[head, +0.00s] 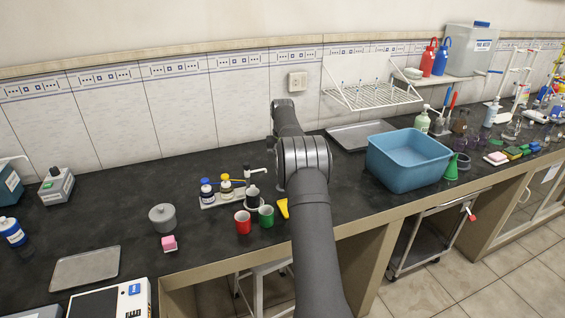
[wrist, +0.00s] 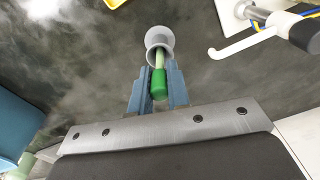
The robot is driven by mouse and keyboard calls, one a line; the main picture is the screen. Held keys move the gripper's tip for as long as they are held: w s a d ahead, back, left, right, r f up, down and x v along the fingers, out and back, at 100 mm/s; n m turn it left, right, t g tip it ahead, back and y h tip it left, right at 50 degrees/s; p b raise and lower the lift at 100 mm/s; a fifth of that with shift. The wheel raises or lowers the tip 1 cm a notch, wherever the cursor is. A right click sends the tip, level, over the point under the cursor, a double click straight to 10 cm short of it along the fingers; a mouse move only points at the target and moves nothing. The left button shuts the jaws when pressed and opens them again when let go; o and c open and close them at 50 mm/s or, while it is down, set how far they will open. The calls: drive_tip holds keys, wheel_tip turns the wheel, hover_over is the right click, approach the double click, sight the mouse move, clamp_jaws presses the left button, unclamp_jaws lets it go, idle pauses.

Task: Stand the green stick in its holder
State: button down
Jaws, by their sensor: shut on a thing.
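The green stick (wrist: 159,82) has a thick dark green end and a thinner pale green shaft. In the wrist view, my gripper (wrist: 158,92) is shut on it near the dark green end. The shaft points to a grey-white round cup (wrist: 160,38), which looks like the holder. The shaft's far end overlaps the cup's mouth; I cannot tell whether it is inside or just above it. In the head view my own arm hides the gripper, and I cannot make out the stick or the grey-white cup.
A blue basin (head: 408,160) stands to the right of my arm. A rack (head: 208,203) with small bottles, a red cup (head: 243,222) and a green cup (head: 266,217) stand to the left. A white hooked piece (wrist: 236,48) is near the gripper in the wrist view.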

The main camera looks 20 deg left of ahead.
drive_tip(key=shift+f, duration=0.55)
drive_tip(key=c, duration=0.9)
unclamp_jaws()
drive_tip(key=shift+r, duration=3.05)
drive_tip(key=shift+f, duration=2.9)
